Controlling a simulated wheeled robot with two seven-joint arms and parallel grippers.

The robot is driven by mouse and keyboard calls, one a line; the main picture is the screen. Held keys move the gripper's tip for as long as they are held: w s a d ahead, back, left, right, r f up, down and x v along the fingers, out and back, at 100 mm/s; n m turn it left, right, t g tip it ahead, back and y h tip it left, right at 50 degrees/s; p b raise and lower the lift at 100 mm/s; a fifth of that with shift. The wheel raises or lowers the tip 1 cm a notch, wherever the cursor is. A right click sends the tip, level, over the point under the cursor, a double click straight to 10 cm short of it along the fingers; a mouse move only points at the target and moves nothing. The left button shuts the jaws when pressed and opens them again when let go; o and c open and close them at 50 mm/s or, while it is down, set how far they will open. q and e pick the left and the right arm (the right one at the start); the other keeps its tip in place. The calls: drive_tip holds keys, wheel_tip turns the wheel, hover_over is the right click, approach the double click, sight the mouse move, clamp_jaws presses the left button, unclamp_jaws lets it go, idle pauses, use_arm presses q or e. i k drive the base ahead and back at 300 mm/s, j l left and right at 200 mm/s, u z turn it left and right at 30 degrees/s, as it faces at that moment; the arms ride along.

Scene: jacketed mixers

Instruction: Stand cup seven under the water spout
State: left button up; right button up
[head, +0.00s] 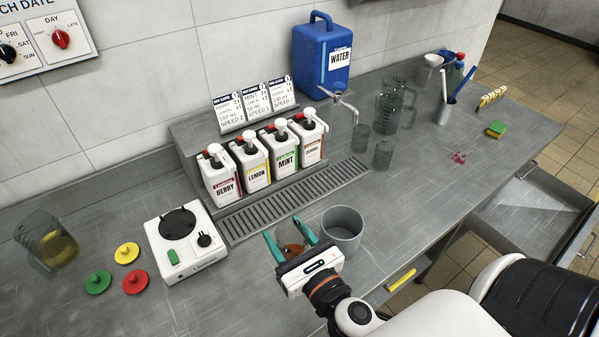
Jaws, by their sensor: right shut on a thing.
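The blue water container (322,62) stands at the back, and its grey spout (345,103) reaches out over the counter. A clear cup (361,146) stands upright at the spout's end; I cannot tell if it is exactly beneath. Another clear cup (383,155) stands just to its right. No number is readable on either, so I cannot tell which is cup seven. My left gripper is out of view.
A grey tub (343,226) stands right beside my right gripper. Several pump bottles (285,150) line the shelf behind the grate (290,200). Clear jugs (388,108) stand right of the spout. A white mixer base (186,240) and a jug with amber liquid (48,243) are left.

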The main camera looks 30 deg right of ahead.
sight(349, 167)
drive_tip(key=l+u, duration=0.2)
drive_tip(key=l, duration=0.6)
drive_tip(key=l+u, duration=0.15)
drive_tip(key=l, duration=0.6)
drive_tip(key=k+l+u, duration=0.2)
drive_tip(key=l, duration=0.55)
drive_tip(key=i+l, duration=0.05)
